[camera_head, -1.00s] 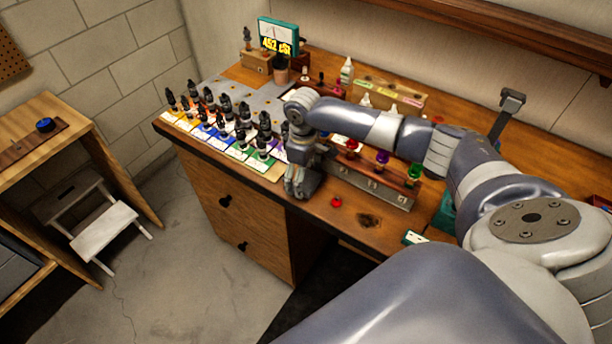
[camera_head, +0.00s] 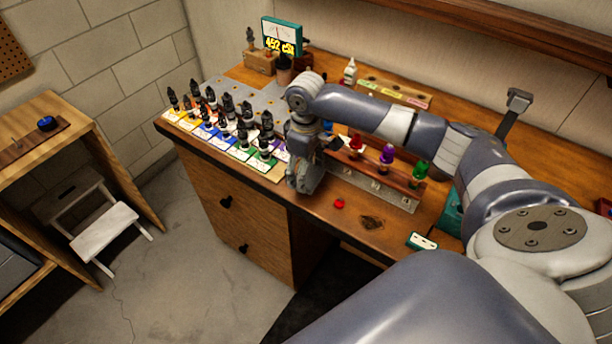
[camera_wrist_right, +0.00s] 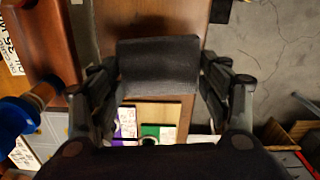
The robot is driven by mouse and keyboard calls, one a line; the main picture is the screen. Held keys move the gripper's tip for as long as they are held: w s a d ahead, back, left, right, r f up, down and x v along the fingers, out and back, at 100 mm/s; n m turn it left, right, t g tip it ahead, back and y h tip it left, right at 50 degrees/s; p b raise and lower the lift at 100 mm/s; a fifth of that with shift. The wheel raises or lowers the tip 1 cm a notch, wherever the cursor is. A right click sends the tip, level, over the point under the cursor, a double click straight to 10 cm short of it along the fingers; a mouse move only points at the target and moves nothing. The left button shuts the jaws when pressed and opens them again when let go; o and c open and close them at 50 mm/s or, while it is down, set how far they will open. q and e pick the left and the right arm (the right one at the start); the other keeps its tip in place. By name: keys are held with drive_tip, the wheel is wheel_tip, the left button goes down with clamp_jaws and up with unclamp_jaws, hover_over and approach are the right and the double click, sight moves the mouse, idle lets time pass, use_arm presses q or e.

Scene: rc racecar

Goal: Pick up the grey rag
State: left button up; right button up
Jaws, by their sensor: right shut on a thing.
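My right gripper (camera_head: 303,184) is over the front edge of the workbench, beside the rows of small bottles. In the right wrist view its fingers (camera_wrist_right: 160,78) stand on both sides of a dark grey, cloth-like piece, which I take to be the grey rag (camera_wrist_right: 158,58). The gripper is shut on it. In the head view I cannot make out the rag apart from the gripper. My left gripper is not in view.
Dark-capped bottles (camera_head: 228,105) stand on coloured cards left of the gripper. A rack (camera_head: 375,190) with red, purple and green bottles is to the right. A small red item (camera_head: 339,203) lies near the bench edge. A white step stool (camera_head: 104,236) stands on the floor.

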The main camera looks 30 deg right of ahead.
drive_tip(key=s+a+b, duration=0.1)
drive_tip(key=s+a, duration=0.3)
drive_tip(key=s, duration=0.2)
drive_tip(key=s+a+r+b, duration=0.1)
drive_tip(key=s+a, duration=0.3)
drive_tip(key=s, duration=0.2)
drive_tip(key=shift+s+a+r+b, duration=0.15)
drive_tip(key=shift+s+b, duration=0.2)
drive_tip(key=shift+b, duration=0.05)
drive_tip(key=shift+c, duration=0.4)
